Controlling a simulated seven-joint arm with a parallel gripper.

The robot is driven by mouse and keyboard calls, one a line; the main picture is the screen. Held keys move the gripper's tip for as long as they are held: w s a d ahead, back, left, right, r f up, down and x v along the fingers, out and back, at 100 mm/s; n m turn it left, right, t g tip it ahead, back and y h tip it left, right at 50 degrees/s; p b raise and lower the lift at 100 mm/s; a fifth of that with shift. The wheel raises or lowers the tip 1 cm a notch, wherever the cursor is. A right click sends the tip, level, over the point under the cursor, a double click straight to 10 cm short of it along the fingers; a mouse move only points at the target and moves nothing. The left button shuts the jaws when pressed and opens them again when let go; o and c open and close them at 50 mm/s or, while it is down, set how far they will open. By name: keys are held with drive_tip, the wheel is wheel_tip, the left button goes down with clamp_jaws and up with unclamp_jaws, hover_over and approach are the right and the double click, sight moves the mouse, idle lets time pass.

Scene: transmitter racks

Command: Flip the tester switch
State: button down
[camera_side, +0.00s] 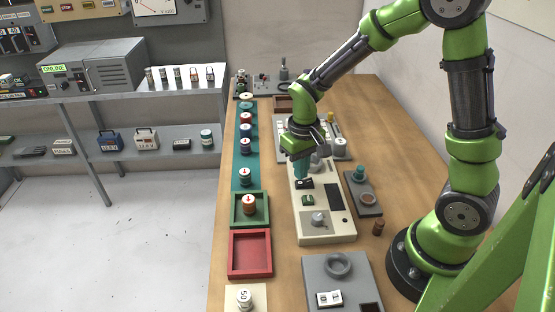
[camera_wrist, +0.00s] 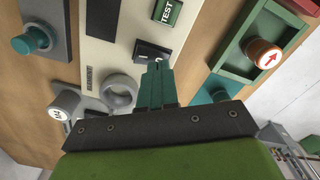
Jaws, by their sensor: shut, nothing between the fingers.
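The tester is a long beige panel (camera_side: 341,226) on the wooden bench; part of it also shows in the wrist view (camera_wrist: 98,57). Its small black switch (camera_side: 305,184) lies right at my fingertips and shows in the wrist view (camera_wrist: 152,50) just beyond them. A green TEST piece (camera_wrist: 167,11) sits farther along the panel. My gripper (camera_side: 301,176) points down over the panel, shut and empty; its teal fingers (camera_wrist: 158,72) are together in the wrist view. I cannot tell whether they touch the switch, and they partly cover it.
A green tray (camera_side: 236,209) with an orange-brown cylinder (camera_side: 249,205) and a red tray (camera_side: 231,254) stand left of the tester. A grey block with a teal knob (camera_wrist: 33,40) stands alongside. A grey box (camera_side: 313,273) lies in front.

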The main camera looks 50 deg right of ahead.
sight(301, 184)
drive_tip(key=shift+r, duration=2.7)
drive_tip(key=shift+s+a+f, duration=0.1)
drive_tip(key=shift+s+f, duration=0.1)
drive_tip(key=s+a+r+m+t+y, duration=0.1)
drive_tip(key=s+a+r+t+y, duration=0.1)
drive_tip(key=s+r+t, duration=0.5)
drive_tip(key=s+a+r, duration=0.1)
drive_tip(key=s+r, duration=0.2)
drive_tip(key=r, duration=0.3)
drive_tip(key=shift+a+r, duration=0.25)
drive_tip(key=shift+a, duration=0.1)
drive_tip(key=shift+s, duration=0.1)
